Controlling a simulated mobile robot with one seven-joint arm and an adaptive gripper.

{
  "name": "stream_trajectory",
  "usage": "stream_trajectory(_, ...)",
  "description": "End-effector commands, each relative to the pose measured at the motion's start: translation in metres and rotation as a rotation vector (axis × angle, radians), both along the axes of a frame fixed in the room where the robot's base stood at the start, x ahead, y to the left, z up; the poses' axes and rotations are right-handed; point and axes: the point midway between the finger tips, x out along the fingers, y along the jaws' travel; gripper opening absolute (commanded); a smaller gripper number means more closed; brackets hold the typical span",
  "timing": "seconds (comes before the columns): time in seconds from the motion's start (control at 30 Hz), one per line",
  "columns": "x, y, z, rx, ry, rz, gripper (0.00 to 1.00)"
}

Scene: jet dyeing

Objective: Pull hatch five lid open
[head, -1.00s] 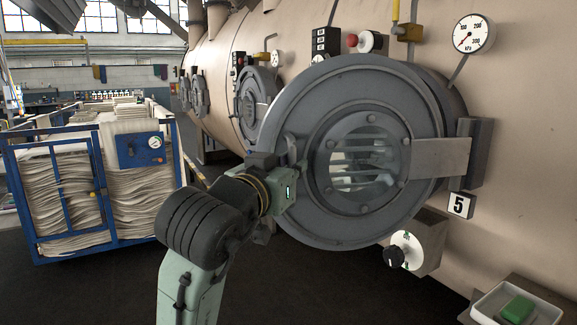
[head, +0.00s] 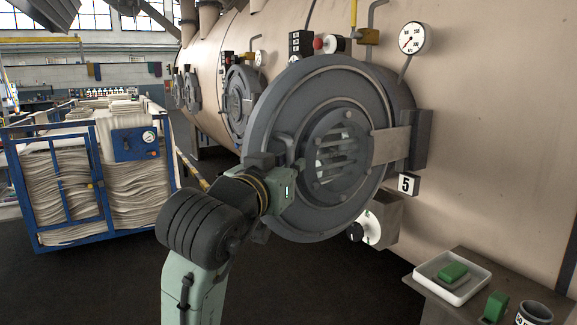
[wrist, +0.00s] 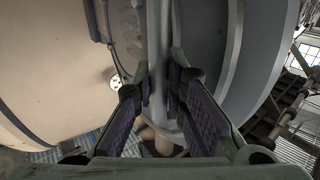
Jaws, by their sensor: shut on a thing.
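The hatch five lid (head: 275,112) is a large round grey disc with a barred window, hinged at its right by a bracket (head: 398,147) above the number 5 plate (head: 408,184). It faces me obliquely, its left side standing out from the beige vessel. My gripper (head: 277,176) is at the lid's left edge. In the wrist view my gripper (wrist: 159,92) is shut on a grey handle bar (wrist: 157,28), which runs between the two ridged pads. The lid (wrist: 205,45) fills the area right of the bar there. In the head view my gripper hides most of the handle.
A blue cart (head: 130,145) of folded cloth stands at the left. A bench at lower right holds a white tray (head: 440,289) with a green block. A dial box (head: 386,215) sits below the hinge, partly behind the lid. Dark floor lies between cart and bench.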

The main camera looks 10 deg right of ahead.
Motion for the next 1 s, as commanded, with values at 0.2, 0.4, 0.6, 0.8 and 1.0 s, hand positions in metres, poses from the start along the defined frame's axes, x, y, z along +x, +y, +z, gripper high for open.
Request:
stream_trajectory(0.2, 0.0001, -0.0016, 0.0006, 0.002, -0.003, -0.001, 0.00)
stream_trajectory(0.4, 0.0002, -0.0015, 0.0006, 0.002, -0.003, -0.001, 0.00)
stream_trajectory(0.6, 0.0004, -0.0013, 0.0006, 0.002, -0.003, 0.000, 0.00)
stream_trajectory(0.8, 0.0005, -0.0010, 0.0005, 0.001, -0.003, 0.000, 0.23)
stream_trajectory(1.0, 0.0006, -0.0009, 0.0004, 0.000, -0.001, 0.001, 0.33)
